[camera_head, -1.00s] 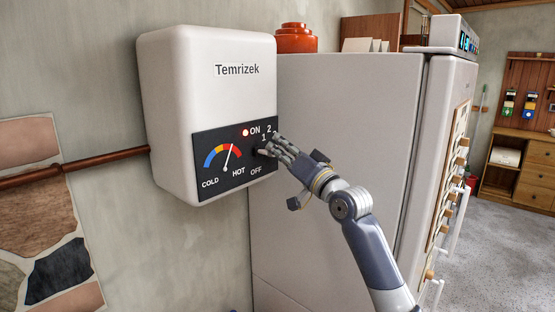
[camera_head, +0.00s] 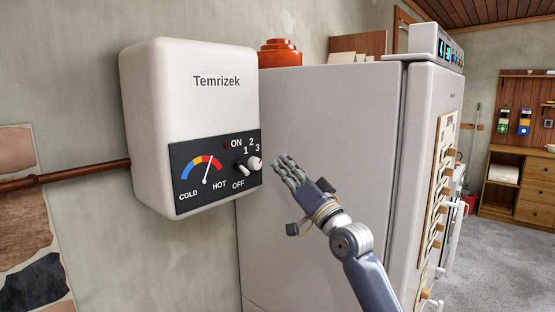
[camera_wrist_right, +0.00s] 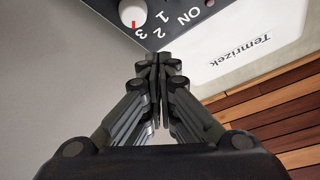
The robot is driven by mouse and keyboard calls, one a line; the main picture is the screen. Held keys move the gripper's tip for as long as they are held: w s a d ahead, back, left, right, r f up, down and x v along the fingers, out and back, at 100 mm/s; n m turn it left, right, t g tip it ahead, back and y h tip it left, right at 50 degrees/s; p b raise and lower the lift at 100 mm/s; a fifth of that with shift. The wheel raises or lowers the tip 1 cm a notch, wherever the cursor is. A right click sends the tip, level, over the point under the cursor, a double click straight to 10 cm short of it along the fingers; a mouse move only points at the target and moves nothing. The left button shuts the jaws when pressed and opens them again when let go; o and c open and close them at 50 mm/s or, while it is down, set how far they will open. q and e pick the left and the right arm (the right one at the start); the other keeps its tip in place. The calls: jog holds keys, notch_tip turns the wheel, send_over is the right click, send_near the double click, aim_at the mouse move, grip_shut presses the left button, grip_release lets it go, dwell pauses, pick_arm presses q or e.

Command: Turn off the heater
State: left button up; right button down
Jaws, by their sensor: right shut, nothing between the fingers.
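The heater (camera_head: 190,110) is a white wall box labelled Temrizek with a black control panel (camera_head: 190,180). Its knob (camera_head: 252,163) sits at the panel's right, among the marks 1, 2, 3 and OFF. In the right wrist view the white knob (camera_wrist_right: 131,11) has a red mark on the side facing the 3. The small lamp (camera_head: 226,145) beside ON looks dark. The gauge needle points up and slightly right. My right gripper (camera_head: 282,160) is shut and empty, just right of the knob and apart from it. My left gripper is out of view.
A large pale fridge-like cabinet (camera_head: 320,170) stands close at the heater's right, behind my right arm. A copper pipe (camera_head: 85,174) enters the heater from the left. An orange pot (camera_head: 280,53) sits on the cabinet. Open floor (camera_head: 500,255) lies at the right.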

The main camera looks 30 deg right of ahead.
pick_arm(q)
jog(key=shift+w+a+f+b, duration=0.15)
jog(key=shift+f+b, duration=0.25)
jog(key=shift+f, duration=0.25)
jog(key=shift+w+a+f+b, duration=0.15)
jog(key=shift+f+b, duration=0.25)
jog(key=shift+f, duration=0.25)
pick_arm(e)
jog(key=shift+s+a+f, duration=0.25)
jog(key=shift+s+f, duration=0.75)
jog(key=shift+s+a+f, duration=0.25)
jog(key=shift+s+f, duration=0.75)
